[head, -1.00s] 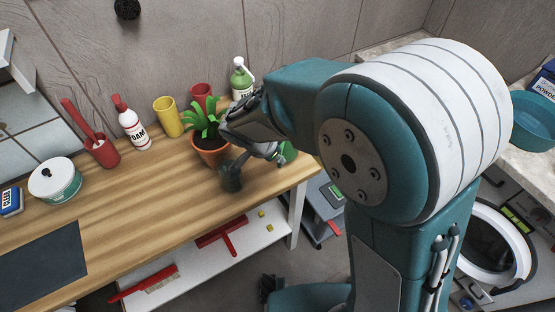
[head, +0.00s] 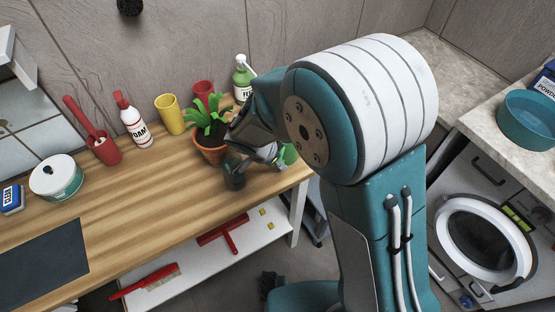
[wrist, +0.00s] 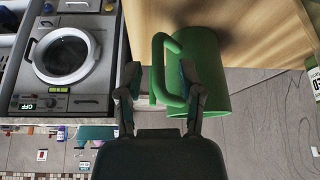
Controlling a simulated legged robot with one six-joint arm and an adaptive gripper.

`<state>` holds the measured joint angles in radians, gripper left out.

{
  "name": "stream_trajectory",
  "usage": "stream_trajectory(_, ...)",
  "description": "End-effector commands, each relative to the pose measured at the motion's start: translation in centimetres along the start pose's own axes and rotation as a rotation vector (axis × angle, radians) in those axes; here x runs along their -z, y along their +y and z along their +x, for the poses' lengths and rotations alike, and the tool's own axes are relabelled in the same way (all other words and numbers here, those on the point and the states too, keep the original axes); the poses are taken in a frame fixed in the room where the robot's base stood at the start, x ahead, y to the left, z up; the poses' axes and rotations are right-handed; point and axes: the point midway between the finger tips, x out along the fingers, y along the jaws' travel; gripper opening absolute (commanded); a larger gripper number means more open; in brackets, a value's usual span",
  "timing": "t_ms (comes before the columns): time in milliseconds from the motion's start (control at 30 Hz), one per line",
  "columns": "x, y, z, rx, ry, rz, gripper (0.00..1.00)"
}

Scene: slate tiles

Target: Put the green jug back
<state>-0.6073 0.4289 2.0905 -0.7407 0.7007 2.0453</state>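The green jug (wrist: 212,75) fills the middle of the wrist view, with its loop handle (wrist: 157,75) toward the left. In the head view a small part of the jug (head: 290,154) shows at the table's right end; the rest is hidden behind my gripper. My gripper (wrist: 160,78) is open, with one finger on each side of the handle's outer bar. A gap shows between the left finger and the handle. Whether the right finger touches the jug I cannot tell. In the head view my gripper (head: 256,168) is low beside the plant.
A potted plant (head: 211,152) stands close to my gripper. The wooden tabletop (head: 150,205) is clear in front.

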Motion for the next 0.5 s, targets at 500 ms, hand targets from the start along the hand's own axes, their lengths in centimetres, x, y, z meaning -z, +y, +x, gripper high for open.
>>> stream_trajectory(500, 0.2, 0.0, -3.5, 0.007, 0.0, 0.0, 0.5)
